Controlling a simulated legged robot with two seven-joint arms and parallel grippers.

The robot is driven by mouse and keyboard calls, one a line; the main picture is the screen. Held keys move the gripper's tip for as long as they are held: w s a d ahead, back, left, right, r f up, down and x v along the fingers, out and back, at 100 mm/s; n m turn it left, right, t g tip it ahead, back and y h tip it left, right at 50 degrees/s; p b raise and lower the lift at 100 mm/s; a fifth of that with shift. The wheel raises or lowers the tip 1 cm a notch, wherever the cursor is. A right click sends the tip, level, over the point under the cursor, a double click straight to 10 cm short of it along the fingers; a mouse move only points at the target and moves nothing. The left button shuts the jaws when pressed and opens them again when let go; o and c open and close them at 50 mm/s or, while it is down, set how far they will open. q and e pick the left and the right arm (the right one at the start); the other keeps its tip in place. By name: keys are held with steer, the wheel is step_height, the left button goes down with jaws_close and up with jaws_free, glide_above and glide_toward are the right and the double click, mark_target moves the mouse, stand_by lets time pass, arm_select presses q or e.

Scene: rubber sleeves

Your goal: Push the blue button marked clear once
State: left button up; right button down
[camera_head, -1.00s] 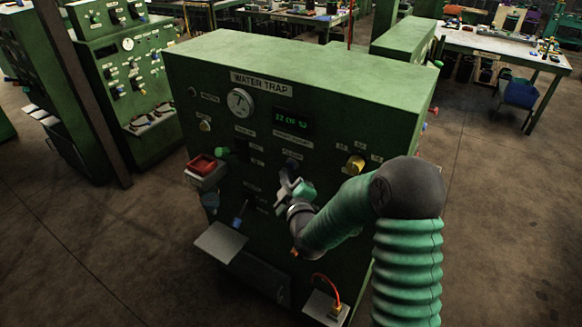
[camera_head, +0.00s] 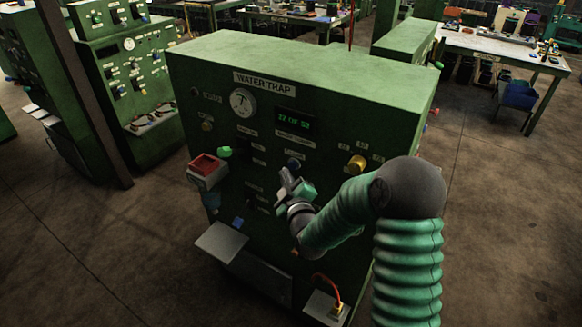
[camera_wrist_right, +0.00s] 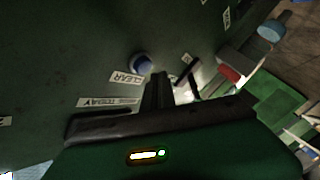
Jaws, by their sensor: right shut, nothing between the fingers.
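The blue button (camera_head: 293,165) is a round blue cap on the sloping front of the green WATER TRAP panel (camera_head: 210,180). In the right wrist view the blue button (camera_wrist_right: 141,63) sits just above a white label (camera_wrist_right: 126,78) reading CLEAR. My right gripper (camera_head: 284,176) is shut and empty, in front of the panel just below and left of the button in the head view. In the wrist view its dark fingers (camera_wrist_right: 158,88) are close beside the button, on its lower right. Contact between them cannot be seen. My left gripper is not in view.
A yellow knob (camera_head: 357,163) is to the right. A small shelf (camera_head: 221,242) juts out below. A gauge (camera_head: 242,102) and a lit display (camera_head: 296,120) are above.

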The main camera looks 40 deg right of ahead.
steer(key=shift+d, duration=0.15)
steer(key=shift+w+d, duration=0.1)
steer(key=shift+d, duration=0.35)
steer(key=shift+w+d, duration=0.1)
steer(key=shift+d, duration=0.1)
stand_by(0.6)
steer(key=shift+a, duration=0.1)
steer(key=shift+s+a+b, duration=0.3)
steer(key=shift+a+b, duration=0.1)
steer(key=shift+a, duration=0.2)
steer(key=shift+a, duration=0.1)
